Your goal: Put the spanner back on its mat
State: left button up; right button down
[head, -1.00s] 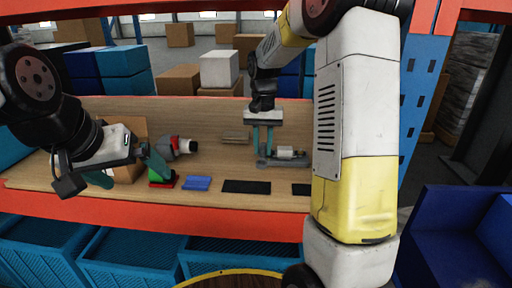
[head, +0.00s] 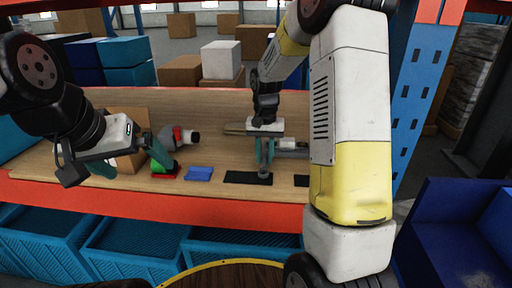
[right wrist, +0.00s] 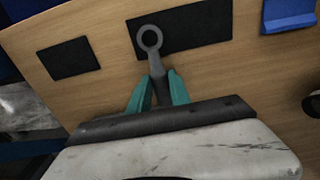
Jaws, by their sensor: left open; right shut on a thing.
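My right gripper (head: 264,158) is shut on the grey spanner (right wrist: 151,42), whose ring end points away from the jaws. The right wrist view shows the fingers (right wrist: 158,90) closed around its shank. The ring overlaps the near edge of a long black mat (right wrist: 205,28), toward one end. In the head view the spanner's ring (head: 264,176) shows at the right part of that mat (head: 238,178). I cannot tell whether it touches. A smaller black mat (right wrist: 68,58) lies beside it, partly hidden in the head view (head: 301,181). My left gripper (head: 130,158) is open and empty.
A blue piece (head: 199,173) lies left of the long mat. A green object (head: 158,166) stands on a red mat near my left gripper, with a red-and-white cylinder (head: 184,136) behind. A grey fixture (head: 290,146) stands behind my right gripper. The bench front edge is clear.

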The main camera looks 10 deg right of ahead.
aim_at(265, 157)
jog(key=shift+f, duration=0.55)
jog(key=c, duration=1.1)
grip_release()
notch_tip(265, 157, up, 8)
jog(key=shift+f, duration=0.15)
jog(key=s+r+n+t, duration=0.1)
jog(key=s+r+t, duration=0.1)
jog(key=s, duration=0.5)
jog(key=s+a+r+n+t+y, duration=0.1)
jog(key=s+r+t, duration=0.1)
jog(key=s+r, duration=0.3)
jog(key=s+r+n+t+y, duration=0.1)
jog(key=s+r+t, duration=0.1)
jog(key=s, duration=0.8)
jog(key=shift+s+a+r+n, duration=0.35)
jog(key=shift+a+r+n, duration=0.05)
jog(key=shift+r, duration=0.3)
